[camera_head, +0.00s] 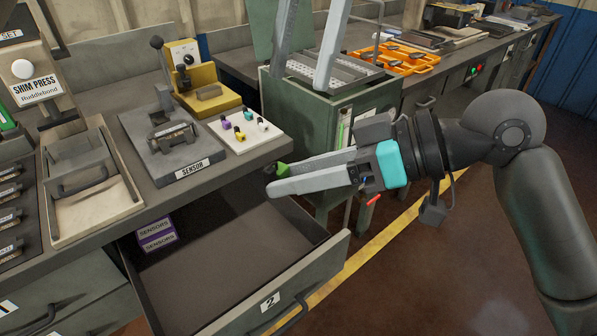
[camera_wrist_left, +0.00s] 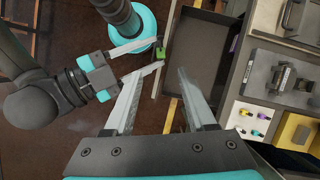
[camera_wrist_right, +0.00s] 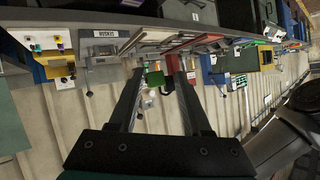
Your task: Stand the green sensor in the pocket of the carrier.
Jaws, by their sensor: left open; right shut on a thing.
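The green sensor (camera_head: 284,169) is between the fingertips of my right gripper (camera_head: 276,180), above the right rim of the open drawer. It also shows in the left wrist view (camera_wrist_left: 159,53) and in the right wrist view (camera_wrist_right: 155,79). A grey plate labelled SENSOR (camera_head: 193,167), with a dark metal piece mounted on it, sits on the bench left of the gripper; it appears to be the carrier, but its pocket cannot be made out. My left gripper (camera_head: 301,82) is open and empty, high over the green cabinet; its spread fingers show in the left wrist view (camera_wrist_left: 171,68).
A white pad (camera_head: 257,141) with several small coloured sensors lies beside the plate. A yellow fixture (camera_head: 207,92) stands behind. The open drawer (camera_head: 225,267) below holds purple SENSORS boxes (camera_head: 156,234) and has free floor. A green cabinet (camera_head: 336,118) and orange tray (camera_head: 405,59) are at back right.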

